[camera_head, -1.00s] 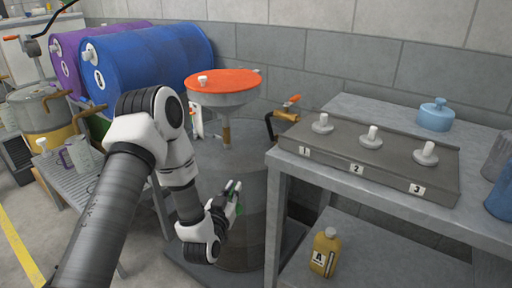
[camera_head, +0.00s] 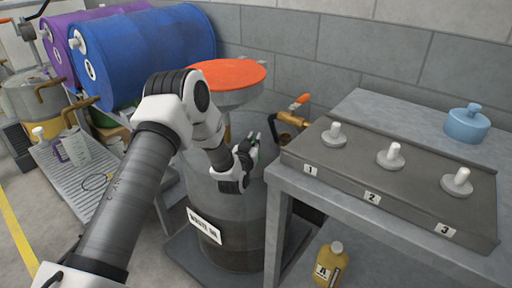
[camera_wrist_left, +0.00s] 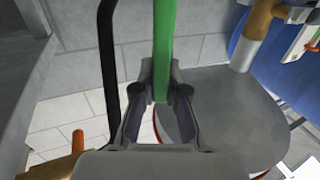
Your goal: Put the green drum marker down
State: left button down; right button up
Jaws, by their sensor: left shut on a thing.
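The green drum marker (camera_wrist_left: 163,38) is a slim green bar in the left wrist view, standing between the fingers of my left gripper (camera_wrist_left: 160,85). The gripper is shut on it. In the head view my left gripper (camera_head: 252,146) is at the right part of the grey drum, near its top, and only a sliver of green shows between the fingers. I cannot tell whether the marker touches the drum. The grey drum (camera_head: 235,242) has a white label reading WASTE OIL. My right gripper is not in view.
An orange-topped funnel (camera_head: 228,74) stands on the drum behind my gripper. A brass tap (camera_head: 291,118) is just right of it. A grey bench (camera_head: 375,101) with a three-knob panel (camera_head: 385,180) stands at the right. Blue (camera_head: 150,50) and purple drums lie at the left.

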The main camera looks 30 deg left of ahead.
pick_arm(q)
jog(key=shift+w+a, duration=0.2)
jog(key=shift+w, duration=0.5)
jog(key=shift+w+f, duration=0.15)
jog(key=shift+f, duration=1.65)
jog(key=shift+f+b, duration=0.1)
jog(key=shift+b, duration=0.25)
jog(key=c, duration=1.2)
grip_release()
jog(key=shift+f, duration=0.1)
